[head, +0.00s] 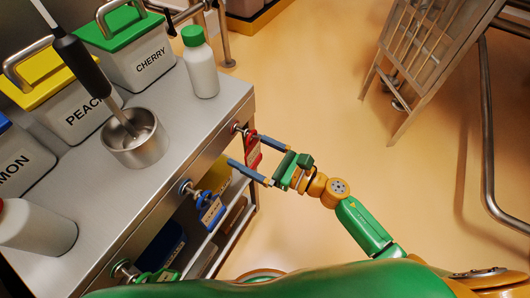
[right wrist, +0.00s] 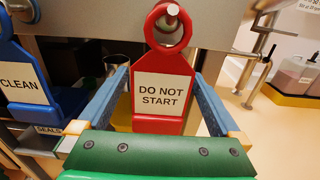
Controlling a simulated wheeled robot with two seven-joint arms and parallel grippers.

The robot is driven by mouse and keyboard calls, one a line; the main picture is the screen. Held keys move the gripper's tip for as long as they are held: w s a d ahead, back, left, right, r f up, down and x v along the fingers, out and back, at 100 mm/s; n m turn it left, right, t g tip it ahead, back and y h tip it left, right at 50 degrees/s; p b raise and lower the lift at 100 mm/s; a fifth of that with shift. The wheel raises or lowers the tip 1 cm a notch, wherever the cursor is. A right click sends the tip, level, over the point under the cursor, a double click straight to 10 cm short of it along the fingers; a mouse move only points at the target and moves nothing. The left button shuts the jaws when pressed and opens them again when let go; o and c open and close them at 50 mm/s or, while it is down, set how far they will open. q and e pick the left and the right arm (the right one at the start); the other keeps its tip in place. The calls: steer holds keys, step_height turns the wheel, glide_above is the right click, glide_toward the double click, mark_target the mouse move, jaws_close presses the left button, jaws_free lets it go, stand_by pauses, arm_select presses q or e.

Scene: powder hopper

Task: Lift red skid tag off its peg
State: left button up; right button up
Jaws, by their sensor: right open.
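The red skid tag (right wrist: 165,124), with a white "DO NOT START" label, hangs by its ring on a metal peg (right wrist: 172,10) in the right wrist view. In the head view the tag (head: 253,155) hangs at the far corner of the steel bench front. My right gripper (head: 240,149) is open, its blue fingers reaching toward the bench front. In the right wrist view the fingers (right wrist: 162,80) stand on either side of the tag's body, with gaps showing. My left gripper is not in view.
A blue tag (head: 211,207) labelled "CLEAN" and a green tag (head: 160,276) hang on nearby pegs. On the bench (head: 190,125) stand a steel cup (head: 140,150), a green-capped bottle (head: 202,72) and lidded bins. The floor right of the bench is clear up to a step ladder (head: 425,60).

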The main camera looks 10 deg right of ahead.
mark_target(253, 150)
steer(key=shift+x, duration=1.2)
steer(key=c, duration=1.2)
steer(key=shift+r+p, duration=0.6)
steer(key=shift+r, duration=0.05)
steer(key=shift+v, duration=1.95)
steer(key=shift+b+v, duration=0.4)
steer(key=shift+v, duration=1.45)
